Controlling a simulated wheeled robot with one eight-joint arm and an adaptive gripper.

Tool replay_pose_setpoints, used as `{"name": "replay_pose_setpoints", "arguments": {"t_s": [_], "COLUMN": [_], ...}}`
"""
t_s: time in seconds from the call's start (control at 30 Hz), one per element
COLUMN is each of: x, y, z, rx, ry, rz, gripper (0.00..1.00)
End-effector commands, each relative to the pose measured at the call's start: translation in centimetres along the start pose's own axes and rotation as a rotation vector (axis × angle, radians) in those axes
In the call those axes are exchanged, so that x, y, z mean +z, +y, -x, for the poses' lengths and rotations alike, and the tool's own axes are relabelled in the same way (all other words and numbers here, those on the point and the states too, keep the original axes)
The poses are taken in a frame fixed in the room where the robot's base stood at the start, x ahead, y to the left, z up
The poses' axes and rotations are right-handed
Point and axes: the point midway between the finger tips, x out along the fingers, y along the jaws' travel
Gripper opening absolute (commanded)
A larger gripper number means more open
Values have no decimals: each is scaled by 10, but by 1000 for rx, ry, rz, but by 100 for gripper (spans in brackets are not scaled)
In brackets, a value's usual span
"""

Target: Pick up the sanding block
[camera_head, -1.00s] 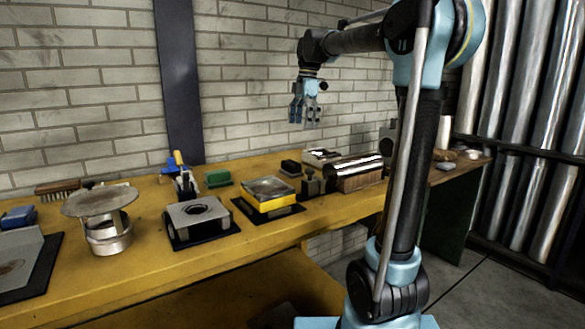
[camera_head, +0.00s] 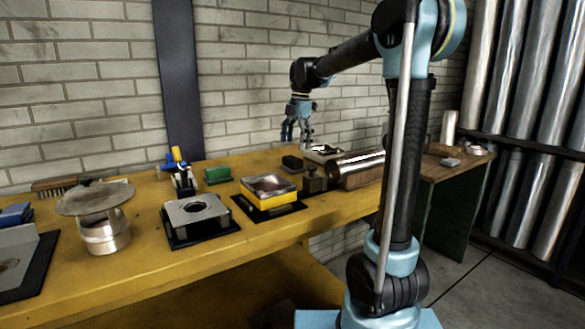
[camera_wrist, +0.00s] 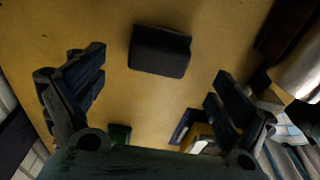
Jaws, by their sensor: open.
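A small dark block, which looks like the sanding block (camera_head: 292,162), lies on the yellow workbench (camera_head: 330,207) toward the back. In the wrist view the sanding block (camera_wrist: 160,50) lies flat and slightly tilted in the picture, near the top centre, with bare bench around it. My gripper (camera_head: 297,136) hangs over the bench just above the block in the head view, pointing down. In the wrist view my gripper (camera_wrist: 160,80) has its fingers spread wide and empty. The block is apart from both fingers, ahead of the line between them.
A green block (camera_head: 217,175) and a yellow-sided box (camera_head: 268,197) on a dark mat stand left of it. A small dark block with a knob (camera_head: 314,181) and a metal pipe (camera_head: 357,165) stand close on the right. The brick wall (camera_head: 240,75) is behind.

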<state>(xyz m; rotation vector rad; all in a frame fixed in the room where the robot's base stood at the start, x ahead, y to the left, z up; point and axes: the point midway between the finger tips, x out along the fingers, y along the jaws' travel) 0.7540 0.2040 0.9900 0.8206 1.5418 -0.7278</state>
Motion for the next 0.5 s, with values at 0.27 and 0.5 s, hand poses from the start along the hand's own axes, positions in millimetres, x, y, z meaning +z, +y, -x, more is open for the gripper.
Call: {"name": "replay_pose_setpoints", "arguments": {"t_s": [0.27,0.5], "x": [-1,-3], "y": [0,3], "z": [-18,-48], "rx": [0,0], "ry": [0,0], "rz": [0,2], "gripper": [93,93]}}
